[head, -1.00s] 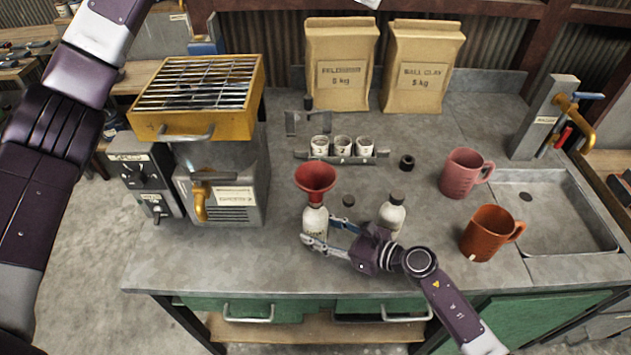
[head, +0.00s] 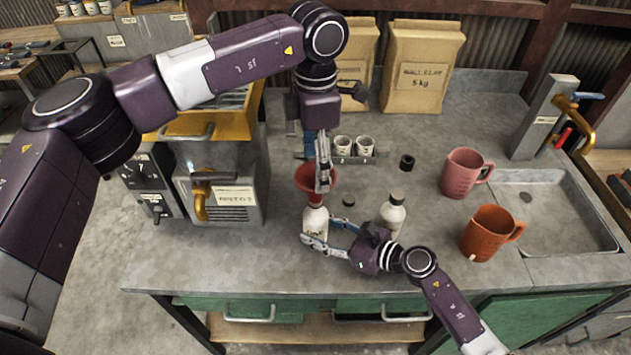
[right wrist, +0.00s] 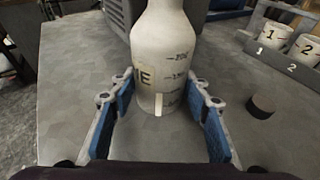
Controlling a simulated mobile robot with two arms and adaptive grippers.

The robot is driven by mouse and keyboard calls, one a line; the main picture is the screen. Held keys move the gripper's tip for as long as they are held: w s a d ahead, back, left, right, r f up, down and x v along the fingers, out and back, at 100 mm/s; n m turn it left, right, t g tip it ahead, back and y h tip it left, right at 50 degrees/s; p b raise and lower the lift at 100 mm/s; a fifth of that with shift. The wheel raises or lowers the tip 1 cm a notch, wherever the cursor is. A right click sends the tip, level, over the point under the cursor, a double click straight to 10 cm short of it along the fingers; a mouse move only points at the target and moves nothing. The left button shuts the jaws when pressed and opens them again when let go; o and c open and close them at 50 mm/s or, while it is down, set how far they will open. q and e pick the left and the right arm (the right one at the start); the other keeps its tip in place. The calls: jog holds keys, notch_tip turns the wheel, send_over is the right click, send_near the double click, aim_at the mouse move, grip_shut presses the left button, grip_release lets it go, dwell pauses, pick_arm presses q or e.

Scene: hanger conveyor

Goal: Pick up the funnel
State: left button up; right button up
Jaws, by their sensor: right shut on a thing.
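The red funnel (head: 309,180) sits upright in the mouth of a white bottle (head: 315,221) on the bench. My right gripper (head: 325,238) is shut on that bottle, low on its body. The right wrist view shows the marked bottle (right wrist: 165,60) between the blue pads; the funnel is outside that view. My left gripper (head: 323,187) points down from above at the funnel's right side and covers part of it. Its fingers are seen nearly edge-on, so I cannot tell their opening or whether they touch the funnel.
A second white bottle (head: 392,214) stands just right of my right gripper, with a small dark cap (head: 348,201) nearby. A pink mug (head: 461,174) and an orange mug (head: 487,233) stand near the sink (head: 560,250). Numbered cups (head: 364,144) stand behind the funnel.

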pick_arm(q)
notch_tip(320, 180, down, 9)
jog(key=shift+r, duration=0.2)
jog(key=shift+c, duration=0.4)
jog(key=c, duration=0.9)
